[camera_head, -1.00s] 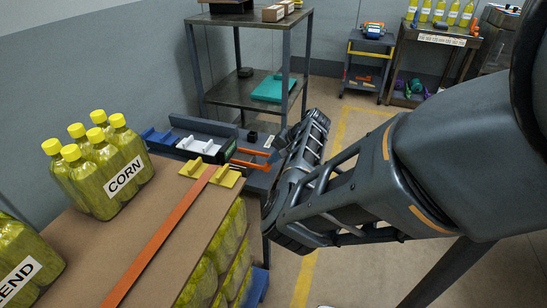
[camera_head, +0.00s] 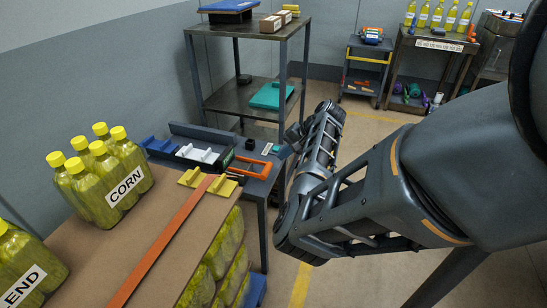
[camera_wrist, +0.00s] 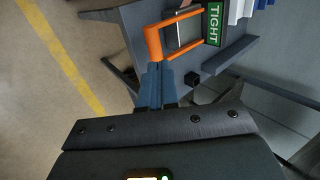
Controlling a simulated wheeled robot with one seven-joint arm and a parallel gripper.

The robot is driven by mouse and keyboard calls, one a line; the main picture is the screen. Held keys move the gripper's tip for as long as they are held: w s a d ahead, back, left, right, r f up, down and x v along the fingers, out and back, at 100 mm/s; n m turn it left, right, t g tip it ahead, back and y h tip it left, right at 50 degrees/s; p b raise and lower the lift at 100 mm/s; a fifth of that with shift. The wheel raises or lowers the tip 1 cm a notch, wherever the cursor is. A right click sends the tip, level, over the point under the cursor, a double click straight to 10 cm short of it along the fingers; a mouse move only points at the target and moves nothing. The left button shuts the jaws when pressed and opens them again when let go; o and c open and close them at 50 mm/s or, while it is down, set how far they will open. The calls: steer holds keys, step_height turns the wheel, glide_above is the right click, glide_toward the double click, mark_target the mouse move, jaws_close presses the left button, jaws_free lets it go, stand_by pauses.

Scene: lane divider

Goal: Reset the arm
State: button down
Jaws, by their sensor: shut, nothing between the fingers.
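My arm reaches across the right half of the head view. My gripper (camera_head: 284,151) is small and partly hidden there, beside an orange handle (camera_head: 252,165) on the dark work table. In the wrist view the blue-grey fingers of my gripper (camera_wrist: 158,84) are together with nothing between them. Their tips lie near one end of the orange handle (camera_wrist: 153,43); whether they touch it I cannot tell.
A long orange strip (camera_head: 165,243) with a yellow bracket (camera_head: 222,187) lies on the brown display top, beside bottles labelled CORN (camera_head: 98,181). A dark shelf rack (camera_head: 237,97) stands behind the table (camera_head: 262,187). Open floor (camera_head: 355,278) lies at right.

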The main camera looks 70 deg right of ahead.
steer(key=shift+s+a+r, duration=0.1)
steer(key=shift+s+r, duration=0.35)
steer(key=shift+s, duration=0.25)
steer(key=shift+s+r, duration=0.45)
steer(key=shift+s, duration=0.25)
steer(key=s+a+f+n+g+h, duration=0.3)
steer(key=s+a+f+n+h, duration=0.1)
steer(key=s+a+f+h, duration=0.1)
steer(key=a+r+n+t+h, duration=0.1)
steer(key=a+r+n+t, duration=0.15)
steer(key=a+n, duration=0.9)
steer(key=s+a+r+n+t+y, duration=0.1)
steer(key=a+r, duration=0.4)
steer(key=a, duration=0.5)
steer(key=s+a+r+n+t+y, duration=0.1)
steer(key=s+a+r+t+y, duration=0.2)
steer(key=a, duration=0.8)
steer(key=s+a+r+n+t+y, duration=0.1)
steer(key=s+a+r+t, duration=0.3)
steer(key=a+r, duration=0.4)
steer(key=a+y, duration=0.1)
steer(key=a, duration=0.2)
steer(key=shift+s, duration=0.2)
